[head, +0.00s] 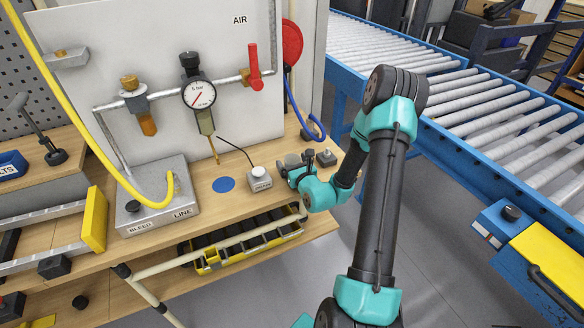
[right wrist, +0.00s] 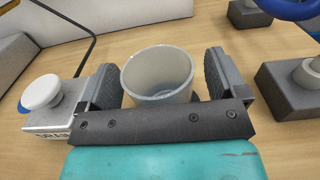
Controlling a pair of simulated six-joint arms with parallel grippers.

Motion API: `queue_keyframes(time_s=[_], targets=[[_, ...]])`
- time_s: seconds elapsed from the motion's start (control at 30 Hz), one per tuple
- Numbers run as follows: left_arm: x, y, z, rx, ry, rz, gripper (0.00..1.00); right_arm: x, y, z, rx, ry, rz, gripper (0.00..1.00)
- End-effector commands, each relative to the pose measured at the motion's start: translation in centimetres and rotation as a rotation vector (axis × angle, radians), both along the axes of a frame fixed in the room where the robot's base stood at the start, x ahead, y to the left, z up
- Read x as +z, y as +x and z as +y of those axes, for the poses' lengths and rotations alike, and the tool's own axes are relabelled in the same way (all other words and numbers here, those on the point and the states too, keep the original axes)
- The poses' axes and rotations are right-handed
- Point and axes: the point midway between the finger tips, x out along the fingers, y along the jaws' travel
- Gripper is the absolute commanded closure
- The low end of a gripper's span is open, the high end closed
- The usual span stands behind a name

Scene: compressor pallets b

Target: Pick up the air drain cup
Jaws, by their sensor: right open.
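A pale, translucent cup (right wrist: 158,75) with an open top shows in the right wrist view. It stands between the two dark fingers of my right gripper (right wrist: 162,88), near the wooden bench top. The jaws are open, with a narrow gap on each side of the cup. The gripper bar hides the cup's lower front. In the head view my right gripper (head: 296,166) is low over the right end of the bench, and I cannot make out the cup clearly there. My left gripper is not in view.
A grey box with a white button (head: 259,178), labelled DRAIN, stands left of the gripper; its cable runs behind. A small dark block with a knob (head: 326,157) is close on the right. A blue hose (head: 303,115) hangs behind. A yellow parts bin (head: 240,245) sits below.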

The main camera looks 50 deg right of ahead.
Motion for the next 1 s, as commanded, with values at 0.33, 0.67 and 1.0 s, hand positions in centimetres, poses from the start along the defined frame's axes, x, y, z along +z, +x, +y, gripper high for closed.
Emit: queue_keyframes(time_s=[0.33, 0.67, 1.0], targets=[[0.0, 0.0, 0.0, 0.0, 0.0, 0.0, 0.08, 0.01, -0.01, 0.01, 0.0, 0.0, 0.0, 0.32], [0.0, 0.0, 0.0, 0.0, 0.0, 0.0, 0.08, 0.01, -0.01, 0.01, 0.0, 0.0, 0.0, 0.61], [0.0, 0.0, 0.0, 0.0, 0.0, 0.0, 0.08, 0.34, 0.04, 0.04, 0.001, -0.001, -0.001, 0.62]])
